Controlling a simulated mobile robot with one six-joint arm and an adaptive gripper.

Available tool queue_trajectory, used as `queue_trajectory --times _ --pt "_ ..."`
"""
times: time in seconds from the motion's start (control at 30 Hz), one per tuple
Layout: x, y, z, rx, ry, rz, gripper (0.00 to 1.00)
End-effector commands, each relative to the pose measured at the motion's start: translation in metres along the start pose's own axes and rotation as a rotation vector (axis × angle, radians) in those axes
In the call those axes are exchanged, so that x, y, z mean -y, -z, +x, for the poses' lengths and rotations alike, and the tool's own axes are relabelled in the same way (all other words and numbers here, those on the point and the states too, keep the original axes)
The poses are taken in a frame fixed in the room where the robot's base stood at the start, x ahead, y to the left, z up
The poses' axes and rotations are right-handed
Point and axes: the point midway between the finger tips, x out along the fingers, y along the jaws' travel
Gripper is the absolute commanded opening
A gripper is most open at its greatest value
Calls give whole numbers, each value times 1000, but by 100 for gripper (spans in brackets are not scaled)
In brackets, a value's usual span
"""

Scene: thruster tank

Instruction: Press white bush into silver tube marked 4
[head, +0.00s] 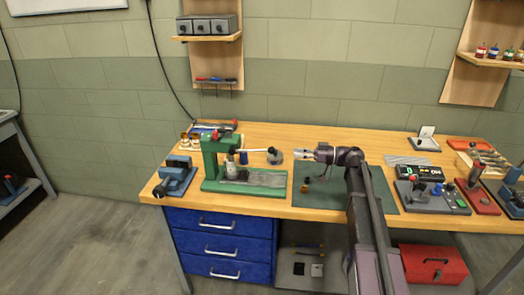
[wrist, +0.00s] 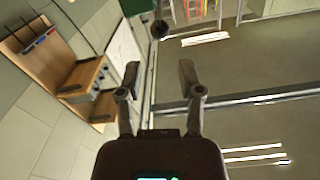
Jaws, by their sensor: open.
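My gripper (head: 300,155) is above the bench in the head view, pointing left, near the end of the press's handle. In the wrist view its two fingers (wrist: 157,92) stand apart with nothing between them. A green press (head: 210,160) stands on the left half of the bench. A silver cylindrical part (head: 231,169) shows at its ram, but I cannot tell if it is a tube or part of the press. No number 4 is readable. I cannot pick out the white bush for certain.
A green mat (head: 383,193) lies under my arm, with a small dark and orange item (head: 306,186) on it. A blue vise (head: 177,177) stands left of the press. A device with a green display (head: 420,173) and red fixtures crowd the right side of the wooden bench (head: 325,214).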

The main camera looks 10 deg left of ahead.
Motion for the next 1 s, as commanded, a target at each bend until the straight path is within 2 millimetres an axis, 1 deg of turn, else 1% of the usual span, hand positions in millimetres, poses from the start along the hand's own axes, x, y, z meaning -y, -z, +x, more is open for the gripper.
queue_trajectory --times 0.17,0.27,0.7,0.9,1.0 --pt "0 0 18 0 0 0 48" --pt "0 0 32 1 1 0 48" --pt "0 0 98 1 1 0 48" --pt "0 0 119 0 0 0 48" --pt "-1 0 124 0 -2 0 48"
